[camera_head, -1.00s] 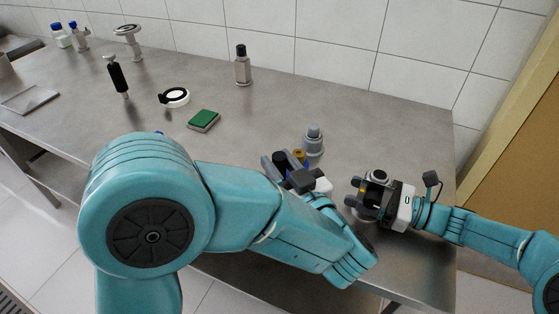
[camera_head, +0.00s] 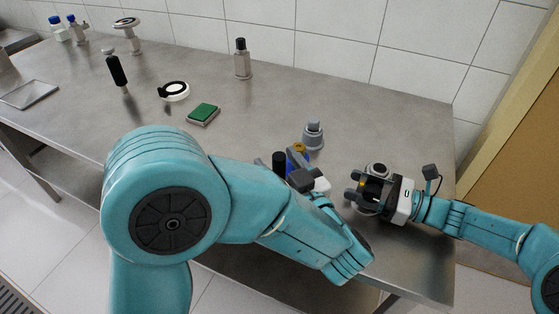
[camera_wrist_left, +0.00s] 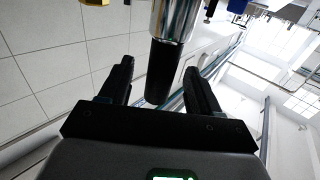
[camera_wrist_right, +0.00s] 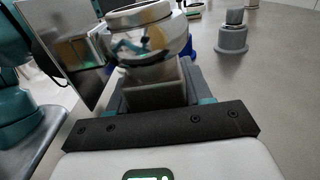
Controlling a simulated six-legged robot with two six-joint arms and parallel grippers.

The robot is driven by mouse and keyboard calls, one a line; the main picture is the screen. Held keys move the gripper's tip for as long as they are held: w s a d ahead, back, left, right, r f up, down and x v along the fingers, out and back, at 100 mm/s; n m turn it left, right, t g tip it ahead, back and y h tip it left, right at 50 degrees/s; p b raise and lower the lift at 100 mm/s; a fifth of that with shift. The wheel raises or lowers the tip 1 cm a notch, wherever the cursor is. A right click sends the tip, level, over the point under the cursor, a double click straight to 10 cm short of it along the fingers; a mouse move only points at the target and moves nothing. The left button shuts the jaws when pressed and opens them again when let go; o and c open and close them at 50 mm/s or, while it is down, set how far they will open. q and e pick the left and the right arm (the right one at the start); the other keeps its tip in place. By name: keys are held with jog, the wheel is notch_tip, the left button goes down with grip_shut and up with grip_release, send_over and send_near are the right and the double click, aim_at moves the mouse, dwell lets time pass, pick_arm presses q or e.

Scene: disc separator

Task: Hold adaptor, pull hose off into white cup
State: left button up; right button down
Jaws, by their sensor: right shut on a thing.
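My right gripper (camera_head: 362,190) is shut on a round metal part (camera_head: 377,171), which I take to be the adaptor, near the table's right front. In the right wrist view the part (camera_wrist_right: 148,35) has a shiny rim and stands up between the fingers. My left gripper (camera_head: 288,171) is open at the front edge. In the left wrist view a black cylinder (camera_wrist_left: 163,72) on a shiny metal tube (camera_wrist_left: 175,18) reaches between the spread fingers, with gaps on both sides. I cannot make out the hose. A white ring-shaped item (camera_head: 175,91), possibly the cup, lies further back.
A grey stepped part (camera_head: 313,136) stands behind the grippers. A tiled wall closes the back.

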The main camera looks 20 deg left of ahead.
jog(key=shift+f, duration=0.25)
grip_release()
pick_arm(q)
jog(key=s+d+r, duration=0.4)
jog(key=d, duration=0.2)
jog(key=shift+s, duration=0.35)
pick_arm(e)
jog(key=shift+r, duration=0.15)
